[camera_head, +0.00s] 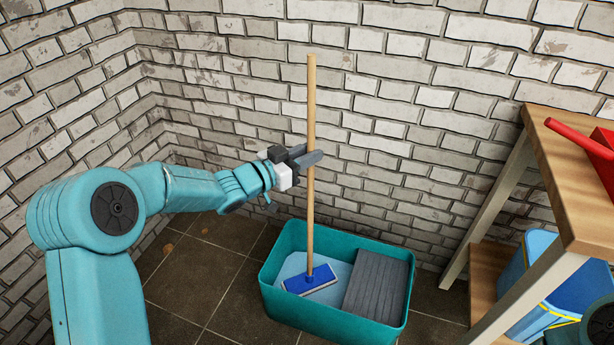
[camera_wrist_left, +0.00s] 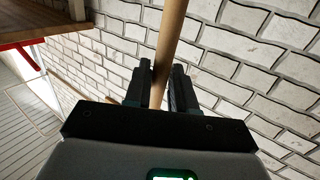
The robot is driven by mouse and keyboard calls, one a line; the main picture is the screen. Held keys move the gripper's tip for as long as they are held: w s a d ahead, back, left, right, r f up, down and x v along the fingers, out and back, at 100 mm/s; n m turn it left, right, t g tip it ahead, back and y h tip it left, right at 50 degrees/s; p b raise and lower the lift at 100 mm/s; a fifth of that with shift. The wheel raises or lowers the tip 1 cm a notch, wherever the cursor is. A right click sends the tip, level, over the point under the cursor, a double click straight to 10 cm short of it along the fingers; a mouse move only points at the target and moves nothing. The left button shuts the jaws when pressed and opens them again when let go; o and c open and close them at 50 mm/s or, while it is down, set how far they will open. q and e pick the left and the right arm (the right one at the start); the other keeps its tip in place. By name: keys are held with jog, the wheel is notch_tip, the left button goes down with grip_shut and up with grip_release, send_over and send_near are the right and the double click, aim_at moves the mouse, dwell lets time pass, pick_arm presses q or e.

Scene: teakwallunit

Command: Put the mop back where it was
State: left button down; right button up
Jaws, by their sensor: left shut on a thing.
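The mop has a long wooden handle (camera_head: 311,110) and a blue head with a pale pad (camera_head: 311,280). It stands nearly upright, its head inside the teal tub (camera_head: 268,285), over the light blue left part of the tub. Whether the head touches the tub's bottom I cannot tell. My left gripper (camera_head: 308,160) is shut on the handle around its middle. In the left wrist view the handle (camera_wrist_left: 170,40) passes between the two fingers (camera_wrist_left: 162,85). My right gripper is not in view.
A grey ribbed panel (camera_head: 377,285) fills the tub's right part. A wooden table (camera_head: 565,170) with a red object (camera_head: 585,140) stands at the right, with a blue container (camera_head: 560,275) below. Brick walls (camera_head: 420,100) rise behind and left. Tiled floor (camera_head: 195,285) is clear left of the tub.

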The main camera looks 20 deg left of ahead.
aim_at(307, 172)
pick_arm(q)
notch_tip(307, 172, down, 5)
jog(key=shift+f+b, duration=0.1)
jog(key=shift+b, duration=0.85)
jog(key=shift+f, duration=0.15)
jog(key=c, duration=0.9)
grip_release()
jog(key=shift+c, duration=0.2)
